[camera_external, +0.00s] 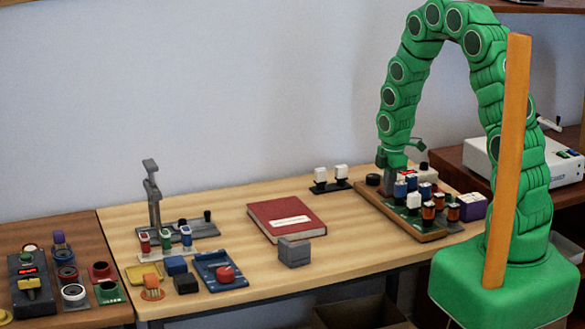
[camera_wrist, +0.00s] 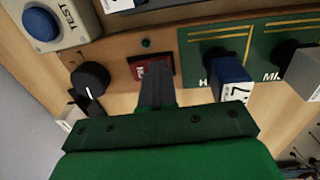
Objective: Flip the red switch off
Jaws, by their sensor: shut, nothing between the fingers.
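A small red switch (camera_wrist: 140,72) in a dark frame sits on a wooden panel (camera_wrist: 205,105) in the wrist view. Its middle is partly hidden behind my fingers. My gripper (camera_wrist: 154,72) is shut and empty, with its fingertips over the switch; I cannot tell whether they touch it. In the external view my gripper (camera_external: 389,186) points down at the left back part of the panel (camera_external: 400,226), which stands on the right of the table. The switch's on or off position cannot be made out.
In the wrist view a black knob (camera_wrist: 92,76) lies left of the switch and a blue block (camera_wrist: 232,80) right of it. A blue TEST button (camera_wrist: 40,25) is at the upper left. A red book (camera_external: 287,218) and a grey block (camera_external: 294,252) lie mid-table.

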